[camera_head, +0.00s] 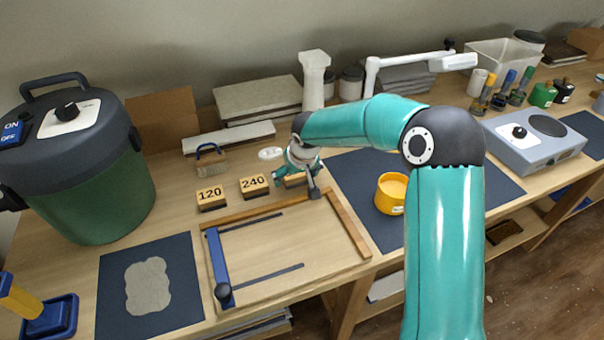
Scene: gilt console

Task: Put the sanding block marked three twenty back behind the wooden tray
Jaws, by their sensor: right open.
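The wooden tray (346,222) is a shallow frame with a blue bar along its left side, lying at the front of the bench. Behind it stand a sanding block marked 120 (211,199) and one marked 240 (254,186). To their right, behind the tray's back right corner, is a third wooden block (293,181). My gripper covers much of it, and its marking cannot be read. My right gripper (298,184) is open, pointing down, with its fingers on either side of this third block. My left gripper is not in view.
A green pot with a dark lid (95,180) stands at the left. A dark mat (355,172) with a yellow cup (391,194) lies right of the tray. A brush (211,162) and a small white dish (271,153) are behind the blocks. A hotplate (530,140) stands at the right.

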